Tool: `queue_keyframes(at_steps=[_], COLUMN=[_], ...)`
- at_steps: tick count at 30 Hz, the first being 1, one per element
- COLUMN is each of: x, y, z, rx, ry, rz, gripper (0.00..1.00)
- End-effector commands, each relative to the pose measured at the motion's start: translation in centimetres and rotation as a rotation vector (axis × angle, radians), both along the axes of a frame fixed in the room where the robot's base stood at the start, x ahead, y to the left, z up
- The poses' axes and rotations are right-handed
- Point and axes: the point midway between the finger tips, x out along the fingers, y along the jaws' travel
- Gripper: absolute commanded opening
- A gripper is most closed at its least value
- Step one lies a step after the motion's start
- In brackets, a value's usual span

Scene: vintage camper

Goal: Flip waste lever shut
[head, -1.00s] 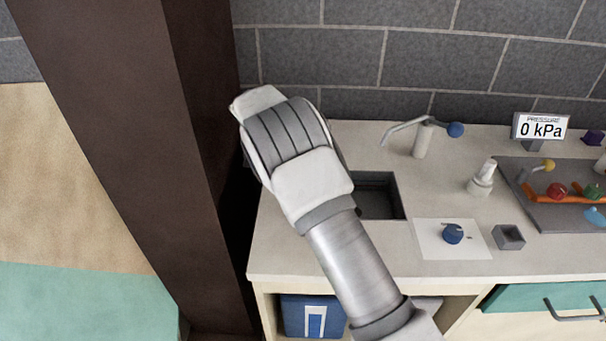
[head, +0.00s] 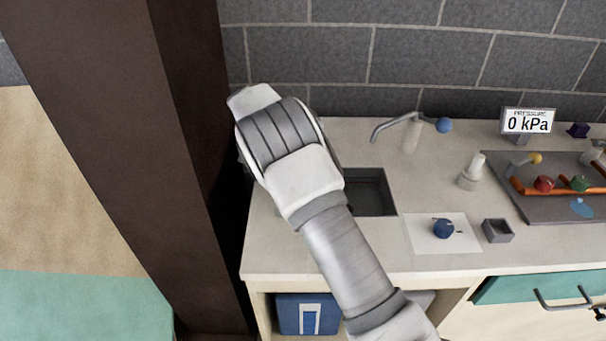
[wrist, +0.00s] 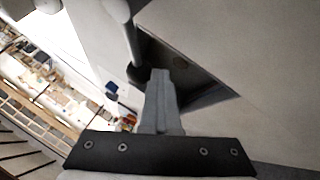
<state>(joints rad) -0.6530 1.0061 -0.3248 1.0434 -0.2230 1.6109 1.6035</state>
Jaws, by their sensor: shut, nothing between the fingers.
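My gripper shows in the wrist view (wrist: 160,75), with its fingers shut and empty. A pale rod with a dark end (wrist: 123,35) comes down from the top of that view, close to the left of the fingertips. I cannot tell whether it is the waste lever or whether the fingers touch it. In the head view my arm covers the left end of the counter and the left part of the sink (head: 372,192), and my fingertips are hidden. No lever there is clearly marked as waste.
A tap with a blue knob (head: 411,134) stands behind the sink. To the right are a blue dial (head: 443,229) on a white plate, a small grey box (head: 498,231), a white nozzle (head: 471,172) and a pressure display (head: 527,121). A dark post (head: 185,150) stands close left.

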Motion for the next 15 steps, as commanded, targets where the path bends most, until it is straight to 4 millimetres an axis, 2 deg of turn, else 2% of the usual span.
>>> queue_keyframes(at_steps=[5, 15], x=[0.1, 1.3], y=[0.5, 3.4], z=[0.8, 4.3], rx=[-0.003, 0.000], ry=[0.005, 0.001], rz=[-0.003, 0.000], gripper=[0.00, 0.00])
